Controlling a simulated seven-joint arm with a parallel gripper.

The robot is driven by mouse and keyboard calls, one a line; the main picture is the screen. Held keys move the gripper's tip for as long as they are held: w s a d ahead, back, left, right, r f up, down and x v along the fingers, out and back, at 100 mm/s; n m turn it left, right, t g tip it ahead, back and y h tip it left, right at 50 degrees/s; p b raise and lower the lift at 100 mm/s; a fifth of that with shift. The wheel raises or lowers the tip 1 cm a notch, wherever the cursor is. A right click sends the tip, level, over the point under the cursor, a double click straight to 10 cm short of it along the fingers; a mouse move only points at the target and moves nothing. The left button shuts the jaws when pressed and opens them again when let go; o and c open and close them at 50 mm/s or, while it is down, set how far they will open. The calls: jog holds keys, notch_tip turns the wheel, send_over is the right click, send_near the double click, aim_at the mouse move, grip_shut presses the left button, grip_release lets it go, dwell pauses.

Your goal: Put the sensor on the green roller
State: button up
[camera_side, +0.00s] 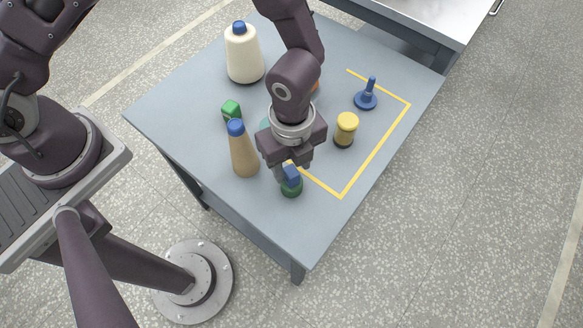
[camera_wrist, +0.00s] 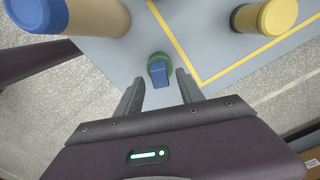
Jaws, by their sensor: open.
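A small blue block (camera_side: 291,174), which looks like the sensor, sits on the dark green roller (camera_side: 291,189) near the front corner of the table. In the wrist view the blue block (camera_wrist: 158,74) shows in front of the green roller (camera_wrist: 160,57), between the fingers. My gripper (camera_side: 291,164) is just above the block, its fingers apart. In the wrist view my gripper (camera_wrist: 158,92) is open, with a gap between each finger and the block. I cannot tell whether the fingertips reach down to the block's sides.
A tan cone (camera_side: 244,158) with a blue cap stands close left of my gripper. My arm partly hides a teal and an orange thing.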

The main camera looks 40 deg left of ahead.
aim_at(292, 171)
notch_tip(292, 171, up, 10)
jog(key=f, duration=0.1)
jog(key=a+r+n+t+y, duration=0.2)
jog(key=a+r+n+t, duration=0.1)
jog(key=a+r+n, duration=1)
jog(key=s+a+r+n+t+h, duration=0.2)
jog(key=s+a+r+n, duration=0.5)
jog(key=s, duration=0.4)
jog(key=r+n, duration=0.1)
jog(key=n, duration=0.1)
jog(key=shift+s+a+r+n+t, duration=0.2)
jog(key=shift+a+r+n+t, duration=0.1)
jog(key=shift+a+r, duration=0.1)
